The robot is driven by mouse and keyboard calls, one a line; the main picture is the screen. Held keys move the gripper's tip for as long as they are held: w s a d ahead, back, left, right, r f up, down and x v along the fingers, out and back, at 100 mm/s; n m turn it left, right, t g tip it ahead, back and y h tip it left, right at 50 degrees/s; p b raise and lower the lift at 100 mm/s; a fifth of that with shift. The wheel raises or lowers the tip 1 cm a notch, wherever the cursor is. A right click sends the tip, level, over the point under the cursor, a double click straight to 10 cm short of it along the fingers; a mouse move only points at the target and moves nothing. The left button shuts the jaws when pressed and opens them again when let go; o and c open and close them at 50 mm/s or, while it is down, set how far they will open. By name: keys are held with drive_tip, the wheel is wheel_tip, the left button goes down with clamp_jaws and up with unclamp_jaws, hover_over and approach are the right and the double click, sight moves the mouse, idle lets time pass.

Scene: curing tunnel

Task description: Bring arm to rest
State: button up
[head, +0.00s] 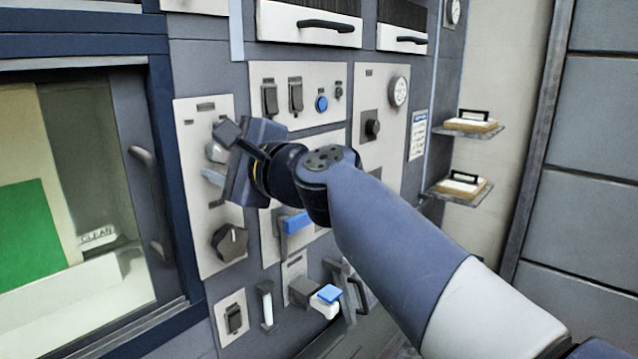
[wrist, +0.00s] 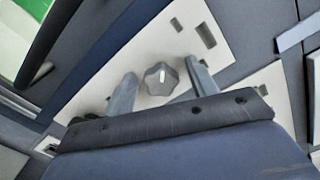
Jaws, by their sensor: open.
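My arm reaches from the lower right to the control panel in the head view. My gripper (head: 212,155) is at the tall light panel (head: 194,135) beside the glass door. In the wrist view my gripper (wrist: 157,84) is open, with its two grey fingers on either side of a grey lobed knob (wrist: 161,78). The knob has a white mark pointing up in that view. The same knob shows in part behind the gripper in the head view (head: 214,152). I cannot tell whether the fingers touch it. Nothing is held.
A dark rotary knob (head: 230,242) sits below my gripper. A blue-handled lever (head: 296,222) and a blue-topped part (head: 328,294) stick out below my arm. The door handle (head: 150,200) is at the left. Two small shelves (head: 470,130) are at the right.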

drive_tip(key=m+p, duration=0.1)
drive_tip(key=m, duration=0.1)
drive_tip(key=m+p, duration=0.1)
drive_tip(key=m, duration=0.1)
drive_tip(key=m+p, duration=0.1)
drive_tip(key=p, duration=0.1)
drive_tip(key=shift+w+r+m, duration=0.1)
drive_tip(key=shift+r+m, duration=0.2)
drive_tip(key=shift+m, duration=0.1)
drive_tip(key=m+p, duration=0.1)
drive_tip(key=m, duration=0.1)
drive_tip(key=m+p, duration=0.1)
drive_tip(key=m, duration=0.1)
drive_tip(key=m+p, duration=0.2)
drive_tip(key=shift+d+f, duration=0.2)
drive_tip(key=shift+d, duration=0.15)
drive_tip(key=shift+s+d, duration=0.3)
drive_tip(key=shift+s, duration=0.1)
